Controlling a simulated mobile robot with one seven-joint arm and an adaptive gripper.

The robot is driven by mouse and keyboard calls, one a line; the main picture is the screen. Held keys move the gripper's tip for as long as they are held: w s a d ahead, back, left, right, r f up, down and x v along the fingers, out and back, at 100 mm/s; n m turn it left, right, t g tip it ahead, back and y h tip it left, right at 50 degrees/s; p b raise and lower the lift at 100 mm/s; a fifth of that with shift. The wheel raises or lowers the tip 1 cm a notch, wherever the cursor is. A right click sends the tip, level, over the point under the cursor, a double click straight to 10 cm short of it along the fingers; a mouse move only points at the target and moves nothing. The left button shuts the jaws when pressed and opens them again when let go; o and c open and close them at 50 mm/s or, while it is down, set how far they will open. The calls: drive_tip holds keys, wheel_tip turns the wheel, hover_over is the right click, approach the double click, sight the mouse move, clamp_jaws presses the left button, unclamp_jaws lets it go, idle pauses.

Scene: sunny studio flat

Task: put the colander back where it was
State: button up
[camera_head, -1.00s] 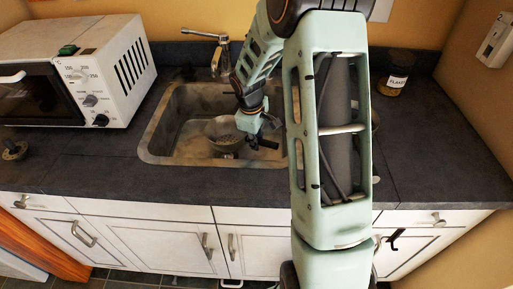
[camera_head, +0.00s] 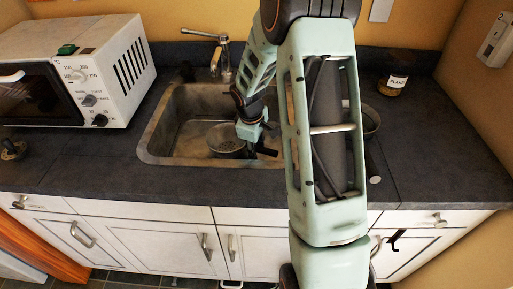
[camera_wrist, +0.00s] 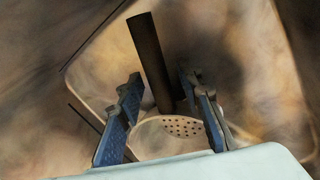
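The colander (camera_head: 226,139) is a small grey perforated bowl inside the sink basin (camera_head: 183,108), toward its front middle. Its perforated bowl also shows in the wrist view (camera_wrist: 182,127), partly hidden by my gripper body. A dark straight bar (camera_wrist: 149,60), apparently the colander's handle, runs between my fingers in the wrist view. My gripper (camera_head: 263,148) is in the sink at the colander's right. In the wrist view my gripper (camera_wrist: 160,80) has its blue fingers apart, with gaps seen on both sides of the bar.
A faucet (camera_head: 219,52) stands behind the sink. A white microwave (camera_head: 118,75) is at the left and a labelled jar (camera_head: 391,86) at the back right. A round grey vessel (camera_head: 371,121) is partly behind my arm. The right counter (camera_head: 440,150) is clear.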

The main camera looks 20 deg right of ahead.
drive_tip(key=p+v, duration=0.1)
drive_tip(key=v, duration=1.1)
drive_tip(key=shift+w+r, duration=0.1)
drive_tip(key=shift+r, duration=0.05)
